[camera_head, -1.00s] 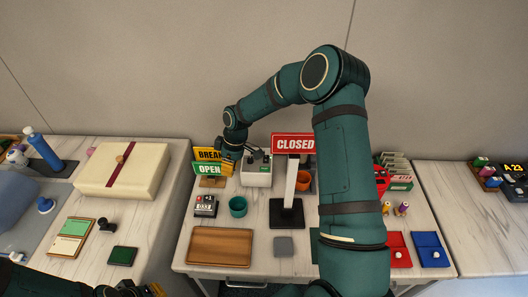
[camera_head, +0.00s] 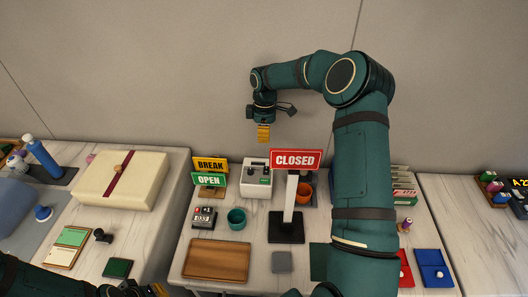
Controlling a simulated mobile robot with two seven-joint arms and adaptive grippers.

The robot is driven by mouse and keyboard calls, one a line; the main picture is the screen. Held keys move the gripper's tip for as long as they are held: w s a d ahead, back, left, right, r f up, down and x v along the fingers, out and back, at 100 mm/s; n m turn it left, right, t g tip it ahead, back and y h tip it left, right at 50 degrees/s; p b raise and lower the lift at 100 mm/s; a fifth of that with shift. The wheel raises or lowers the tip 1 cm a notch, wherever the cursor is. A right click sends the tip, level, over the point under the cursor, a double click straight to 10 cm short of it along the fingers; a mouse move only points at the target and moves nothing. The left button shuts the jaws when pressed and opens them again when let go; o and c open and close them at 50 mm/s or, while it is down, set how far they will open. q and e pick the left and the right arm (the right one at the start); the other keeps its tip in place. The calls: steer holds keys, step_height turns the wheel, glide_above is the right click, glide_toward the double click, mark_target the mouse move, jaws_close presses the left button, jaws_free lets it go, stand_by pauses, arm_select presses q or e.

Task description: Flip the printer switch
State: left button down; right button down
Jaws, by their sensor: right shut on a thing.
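The white box-shaped device (camera_head: 257,190), which looks like the printer, stands at the back of the middle table. It has dark parts on top and a small green label at its front right. The parts are too small to tell a switch or its position. My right gripper (camera_head: 264,133) is raised above and behind the device, apart from it, with yellow fingertips pointing down. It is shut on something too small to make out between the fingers. My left gripper (camera_head: 150,290) is at the bottom edge, mostly cut off; its opening cannot be seen.
The BREAK and OPEN signs (camera_head: 210,172) stand left of the device. The CLOSED sign (camera_head: 296,159) stands close in front on its right. My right arm covers the table's right part.

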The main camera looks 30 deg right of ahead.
mark_target(264, 168)
steer(key=f, duration=0.4)
steer(key=s+f, duration=0.1)
steer(key=f, duration=0.3)
steer(key=a+f, duration=0.1)
steer(key=f, duration=0.4)
steer(key=shift+s+b, duration=0.2)
steer(key=shift+b, duration=0.1)
steer(key=t+b, duration=0.1)
steer(key=b, duration=0.1)
steer(key=f+h+b, duration=0.1)
steer(key=shift+s+a+f+t+h+b, duration=0.15)
steer(key=shift+s+a+t+h+b, duration=0.15)
steer(key=shift+t+b, duration=0.1)
steer(key=shift+d, duration=0.15)
steer(key=shift+w+d, duration=0.4)
steer(key=shift+w, duration=0.15)
